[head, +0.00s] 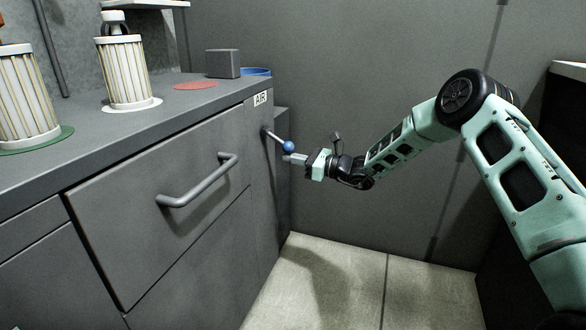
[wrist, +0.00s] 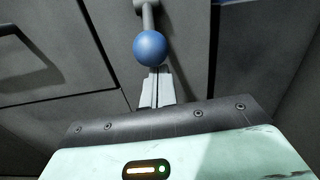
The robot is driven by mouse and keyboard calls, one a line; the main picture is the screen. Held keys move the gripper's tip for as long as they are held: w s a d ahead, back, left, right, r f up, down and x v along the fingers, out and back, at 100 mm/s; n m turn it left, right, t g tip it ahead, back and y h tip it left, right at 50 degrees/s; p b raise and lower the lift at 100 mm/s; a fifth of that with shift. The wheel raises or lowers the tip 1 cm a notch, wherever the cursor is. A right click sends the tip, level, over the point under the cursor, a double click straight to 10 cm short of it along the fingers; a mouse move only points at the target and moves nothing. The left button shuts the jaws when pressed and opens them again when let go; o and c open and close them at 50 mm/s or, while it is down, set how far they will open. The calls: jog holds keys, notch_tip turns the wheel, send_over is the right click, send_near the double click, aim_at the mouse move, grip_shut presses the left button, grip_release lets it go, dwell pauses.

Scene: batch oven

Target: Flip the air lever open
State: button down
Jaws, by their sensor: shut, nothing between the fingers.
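The air lever is a short grey rod with a blue ball knob (head: 288,147). It sticks out from the cabinet front below the AIR label (head: 260,98) and slants down to the right in the head view. In the wrist view the blue knob (wrist: 150,48) is at the upper middle, with its rod running up from it. My gripper (head: 289,158) is shut and empty, with its fingertips just below the knob in the head view. In the wrist view the shut fingers (wrist: 155,84) end right at the knob's lower edge. I cannot tell whether they touch it.
A drawer handle (head: 198,182) juts from the cabinet left of the lever. On the countertop stand a grey block (head: 222,63), a red disc (head: 195,86), a blue ring (head: 257,72) and striped canisters (head: 124,74). The floor (head: 340,275) below my arm is clear.

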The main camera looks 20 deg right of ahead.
jog(key=shift+s+d+r, duration=0.1)
jog(key=shift+r, duration=0.1)
dwell(0.3)
jog(key=shift+s+d+r+p, duration=0.15)
jog(key=shift+r+p, duration=0.1)
jog(key=shift+p, duration=0.7)
